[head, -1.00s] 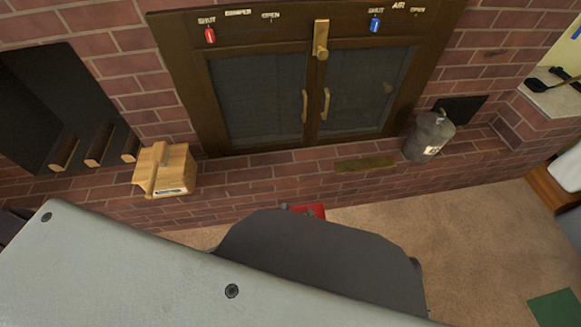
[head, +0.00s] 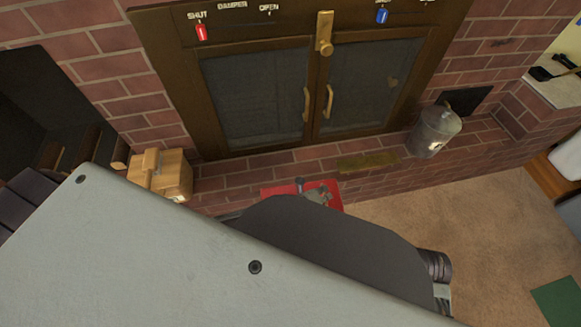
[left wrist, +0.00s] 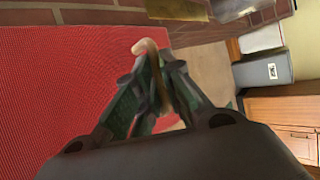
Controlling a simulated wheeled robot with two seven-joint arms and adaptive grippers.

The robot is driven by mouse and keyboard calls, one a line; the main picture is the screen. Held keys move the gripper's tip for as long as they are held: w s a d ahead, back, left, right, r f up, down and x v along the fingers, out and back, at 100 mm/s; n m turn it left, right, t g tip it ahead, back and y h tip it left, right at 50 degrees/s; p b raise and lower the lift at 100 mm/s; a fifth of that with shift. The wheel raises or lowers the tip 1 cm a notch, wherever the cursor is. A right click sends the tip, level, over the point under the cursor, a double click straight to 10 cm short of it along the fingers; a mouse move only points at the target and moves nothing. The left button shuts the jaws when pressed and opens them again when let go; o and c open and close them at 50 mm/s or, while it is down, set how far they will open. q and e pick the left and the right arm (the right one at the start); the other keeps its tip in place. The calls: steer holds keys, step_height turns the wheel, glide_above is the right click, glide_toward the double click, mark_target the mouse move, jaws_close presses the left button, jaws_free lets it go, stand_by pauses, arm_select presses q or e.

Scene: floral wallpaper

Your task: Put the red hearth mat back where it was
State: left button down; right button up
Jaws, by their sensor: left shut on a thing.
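The red hearth mat (head: 273,192) shows partly in the head view, in front of the brick ledge below the fireplace doors. My arm hides much of it. In the left wrist view the mat (left wrist: 60,95) fills the left side as a ribbed red sheet. My left gripper (head: 314,192) is at the mat's right part; in the left wrist view its fingers (left wrist: 152,85) come together at the mat's right edge, shut on it. A curved tan strip shows between the fingertips. My right gripper is not in view.
The brick hearth ledge (head: 240,178) runs below the closed fireplace doors (head: 370,85).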

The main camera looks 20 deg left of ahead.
arm_select(q)
steer(key=shift+a+f+n, duration=0.1)
steer(key=shift+a+n, duration=0.2)
steer(key=shift+a, duration=0.05)
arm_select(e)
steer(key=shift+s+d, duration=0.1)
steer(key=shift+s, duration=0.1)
arm_select(q)
steer(key=shift+y, duration=0.4)
steer(key=shift+a, duration=0.1)
